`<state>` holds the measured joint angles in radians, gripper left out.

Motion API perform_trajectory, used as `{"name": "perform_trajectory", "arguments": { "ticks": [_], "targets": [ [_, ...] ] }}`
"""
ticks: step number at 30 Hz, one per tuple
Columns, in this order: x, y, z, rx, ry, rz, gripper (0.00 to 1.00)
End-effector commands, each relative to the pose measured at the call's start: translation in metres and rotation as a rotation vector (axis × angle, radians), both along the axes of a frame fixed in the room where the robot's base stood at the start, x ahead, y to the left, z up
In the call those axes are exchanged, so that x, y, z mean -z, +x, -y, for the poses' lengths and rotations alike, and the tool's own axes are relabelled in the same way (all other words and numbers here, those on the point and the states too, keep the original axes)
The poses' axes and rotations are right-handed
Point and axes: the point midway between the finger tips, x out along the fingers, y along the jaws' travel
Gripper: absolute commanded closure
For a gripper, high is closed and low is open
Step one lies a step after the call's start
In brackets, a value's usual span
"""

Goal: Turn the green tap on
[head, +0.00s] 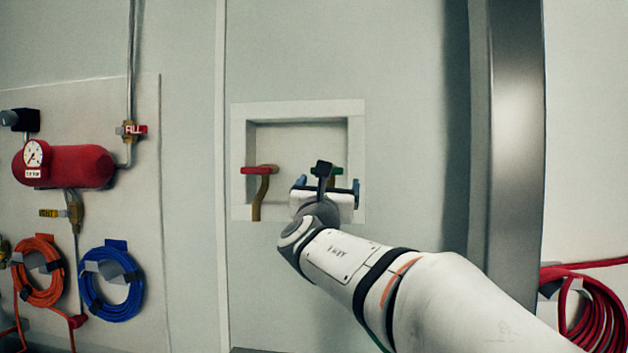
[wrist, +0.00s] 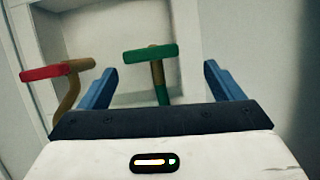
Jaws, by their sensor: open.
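The green tap (wrist: 151,54) has a flat green handle on a brass stem with a green lower part. In the wrist view it stands beyond my gripper (wrist: 160,88), roughly between the two blue fingers and apart from them. My gripper is open and empty. In the head view my gripper (head: 325,184) is in front of the recessed wall box and hides most of the green tap (head: 338,171). Whether any part of the gripper touches the handle cannot be told from the head view.
A red tap (head: 259,170) stands to the left in the same white-framed recess (head: 298,108), close to my left finger in the wrist view. A metal post (head: 515,140) stands to the right. A red tank (head: 70,166) and hose coils hang at the left.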

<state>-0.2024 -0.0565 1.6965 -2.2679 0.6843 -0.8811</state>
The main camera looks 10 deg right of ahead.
Motion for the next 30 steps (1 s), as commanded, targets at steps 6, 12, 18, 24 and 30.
{"name": "perform_trajectory", "arguments": {
  "ticks": [6, 12, 18, 24, 30],
  "targets": [
    [-0.012, 0.015, -0.006, -0.002, -0.082, 0.009, 0.13],
    [-0.026, 0.043, 0.004, -0.001, -0.08, 0.009, 0.13],
    [-0.035, 0.066, 0.011, -0.002, -0.079, 0.009, 0.13],
    [-0.037, 0.073, 0.014, -0.002, -0.078, 0.01, 0.13],
    [-0.036, 0.073, 0.015, -0.002, -0.077, 0.01, 0.14]
  ]
}}
